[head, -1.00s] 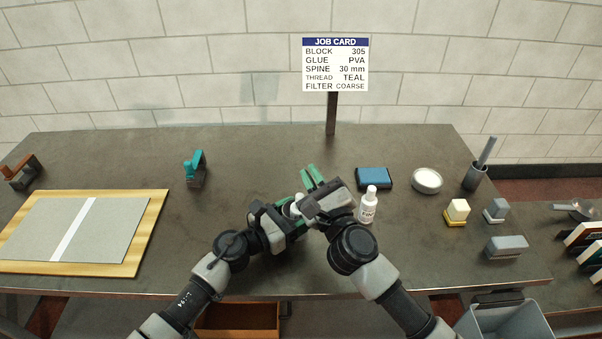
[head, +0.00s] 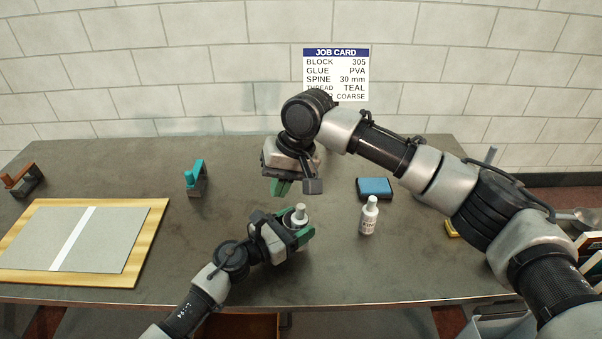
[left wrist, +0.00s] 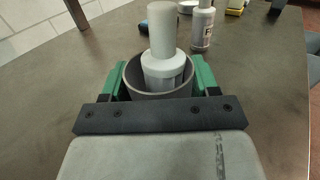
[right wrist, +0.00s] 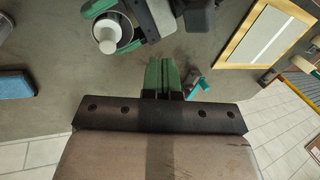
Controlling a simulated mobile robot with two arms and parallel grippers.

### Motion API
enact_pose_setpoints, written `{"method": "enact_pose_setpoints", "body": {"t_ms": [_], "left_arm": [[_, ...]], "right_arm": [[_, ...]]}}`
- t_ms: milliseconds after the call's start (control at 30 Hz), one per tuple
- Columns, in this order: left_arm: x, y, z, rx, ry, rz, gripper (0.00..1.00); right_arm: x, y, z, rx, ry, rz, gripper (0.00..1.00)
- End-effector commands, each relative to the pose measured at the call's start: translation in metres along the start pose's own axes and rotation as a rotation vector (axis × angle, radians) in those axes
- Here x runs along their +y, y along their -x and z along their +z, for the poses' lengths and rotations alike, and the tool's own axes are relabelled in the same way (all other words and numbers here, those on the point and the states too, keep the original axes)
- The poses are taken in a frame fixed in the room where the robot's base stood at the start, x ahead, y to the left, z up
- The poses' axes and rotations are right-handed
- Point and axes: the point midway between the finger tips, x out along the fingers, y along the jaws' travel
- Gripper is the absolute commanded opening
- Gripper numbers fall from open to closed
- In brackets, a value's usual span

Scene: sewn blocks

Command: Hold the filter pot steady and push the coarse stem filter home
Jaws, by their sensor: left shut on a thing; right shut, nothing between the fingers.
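The filter pot is a grey, round, open-topped cup (left wrist: 143,96) in the left wrist view. My left gripper (head: 297,238) is shut on it, with green fingers on both sides of its wall. The coarse stem filter (left wrist: 162,35), a pale stepped piece with a narrower stem, stands roughly upright in the pot. It rises well above the rim and also shows in the head view (head: 300,213); its lower end is hidden inside. My right gripper (head: 283,187) is shut and empty, raised behind the pot and apart from it. Its green fingers (right wrist: 163,75) meet in the right wrist view.
A white glue bottle (head: 369,216) stands right of the pot, with a blue pad (head: 375,188) behind it. A teal-topped tool (head: 195,178) and a board with grey sheets (head: 150,240) lie left. The job card (head: 336,75) reads filter coarse. My right arm covers the right side.

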Motion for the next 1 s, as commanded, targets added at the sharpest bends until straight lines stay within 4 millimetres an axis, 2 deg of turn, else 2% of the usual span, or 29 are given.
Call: {"method": "enact_pose_setpoints", "body": {"t_ms": [133, 333, 800, 1000], "left_arm": [[0.0, 0.0, 0.0, 0.0, 0.0, 0.0, 0.34], [0.0, 0.0, 0.0, 0.0, 0.0, 0.0, 0.34], [0.0, 0.0, 0.0, 0.0, 0.0, 0.0, 0.34], [0.0, 0.0, 0.0, 0.0, 0.0, 0.0, 0.34]], "right_arm": [[0.021, 0.02, -0.002, -0.014, -0.015, 0.223, 0.0], [0.035, 0.029, -0.002, -0.022, -0.033, 0.338, 0.0], [0.051, -0.016, -0.001, -0.024, -0.035, 0.339, 0.0], [0.054, -0.025, -0.001, -0.023, -0.034, 0.338, 0.0]]}}
